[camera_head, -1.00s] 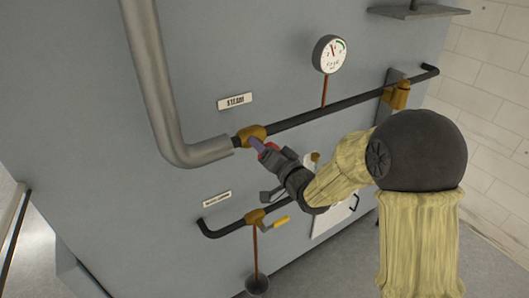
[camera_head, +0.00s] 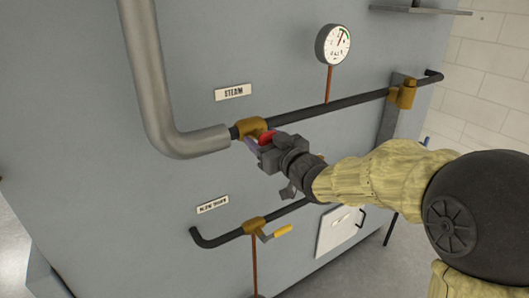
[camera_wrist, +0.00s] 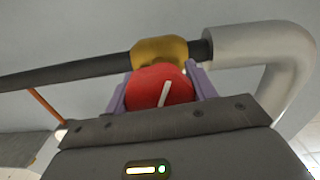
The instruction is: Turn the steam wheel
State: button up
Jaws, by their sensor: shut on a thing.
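The steam wheel (camera_wrist: 157,88) is a red round handwheel with a pale stripe, on a brass valve (camera_wrist: 160,52) in the dark pipe. In the head view the red wheel (camera_head: 266,136) shows only in part, just below the brass valve body (camera_head: 250,127) and under the STEAM label (camera_head: 233,92). My gripper (camera_head: 257,151) is at the wheel, and its body hides much of it. In the wrist view the purple fingers (camera_wrist: 160,92) stand on the left and right sides of the wheel, shut on it.
A thick grey pipe (camera_head: 152,95) bends into the valve from the left. A pressure gauge (camera_head: 333,44) stands above the dark pipe (camera_head: 345,105). Below is a second brass valve (camera_head: 255,224) with a yellow lever (camera_head: 283,230). A white panel (camera_head: 340,230) is at lower right.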

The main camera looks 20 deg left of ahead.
jog(key=shift+f+n+b, duration=0.15)
jog(key=shift+n+b, duration=0.85)
jog(key=shift+n, duration=0.3)
jog(key=o, duration=1)
jog(key=b+v, duration=0.1)
jog(key=v, duration=1.6)
jog(key=shift+s+d, duration=0.15)
jog(key=shift+d, duration=0.1)
